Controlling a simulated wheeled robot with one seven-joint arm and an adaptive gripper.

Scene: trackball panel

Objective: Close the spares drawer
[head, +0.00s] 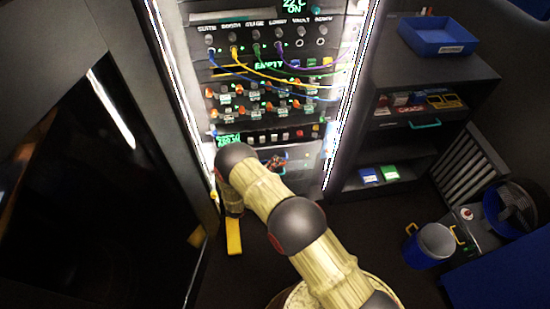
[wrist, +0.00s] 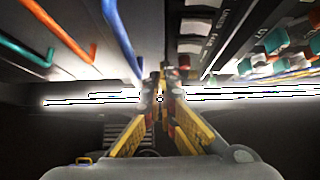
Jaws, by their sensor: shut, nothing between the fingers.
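In the head view the drawer with a teal handle (head: 425,124), seemingly the spares drawer (head: 398,123), stands pulled out of the dark cabinet at right. Small red, white and yellow-edged items show in its top. My gripper's yellow fingers fill the lower middle of the wrist view, their tips together (wrist: 160,95), shut and empty. In the head view my arm bends in front of the lower rack, left of the drawer and well apart from it. The gripper is mostly hidden there. The drawer cannot be made out in the wrist view.
The lit rack (head: 262,130) carries coloured cables and knobs close to my arm. A blue tray (head: 437,36) sits on the cabinet top. A blue bin (head: 430,246) with yellow handles stands on the floor at right. Dark floor is clear below the cabinet.

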